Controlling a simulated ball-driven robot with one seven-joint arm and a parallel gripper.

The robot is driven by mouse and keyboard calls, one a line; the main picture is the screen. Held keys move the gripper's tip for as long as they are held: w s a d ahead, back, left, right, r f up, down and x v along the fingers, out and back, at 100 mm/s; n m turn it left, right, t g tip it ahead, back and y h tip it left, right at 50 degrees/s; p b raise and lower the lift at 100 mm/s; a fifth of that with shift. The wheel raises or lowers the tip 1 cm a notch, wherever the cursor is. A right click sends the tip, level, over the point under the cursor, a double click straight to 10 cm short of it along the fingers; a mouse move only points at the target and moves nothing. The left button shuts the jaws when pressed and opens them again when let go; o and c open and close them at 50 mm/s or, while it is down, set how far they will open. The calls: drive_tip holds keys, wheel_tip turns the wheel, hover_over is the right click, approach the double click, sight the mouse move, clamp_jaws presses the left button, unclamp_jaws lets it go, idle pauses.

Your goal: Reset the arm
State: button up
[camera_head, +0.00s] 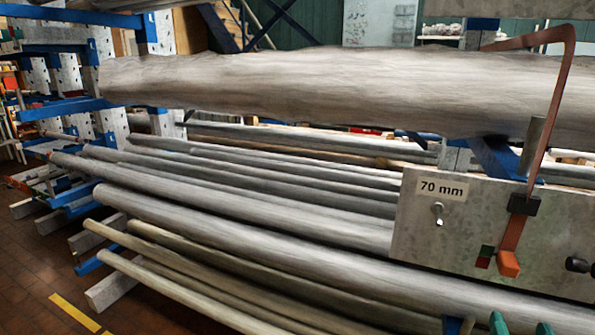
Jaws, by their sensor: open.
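I see no part that I can make out for sure as my gripper or arm in the head view. Two green tips (497,323) stick up at the bottom edge, right of centre. They are cut off, and I cannot tell what they belong to.
A thick grey mast (330,90) lies across the upper view on a blue-armed rack (70,107). Several thinner poles (260,245) lie below. A grey plate (425,225) marked "70 mm" and a brown strap (552,110) are at right. Brick floor (35,270) shows lower left.

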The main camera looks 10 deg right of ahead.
drive_tip(key=s+a+f+n+g+y, duration=0.2)
drive_tip(key=s+f+g+y, duration=0.15)
drive_tip(key=f, duration=0.65)
drive_tip(key=s+a+f+n+g+y, duration=0.1)
drive_tip(key=s+f+g+y, duration=0.2)
drive_tip(key=f, duration=0.8)
drive_tip(key=s+a+f+n+g+y, duration=0.2)
drive_tip(key=s+a+f+g, duration=0.4)
drive_tip(key=s+f, duration=0.3)
drive_tip(key=shift+s+f+n+y, duration=0.35)
drive_tip(key=shift+s+n, duration=0.25)
drive_tip(key=shift+s, duration=0.25)
drive_tip(key=shift+g, duration=0.25)
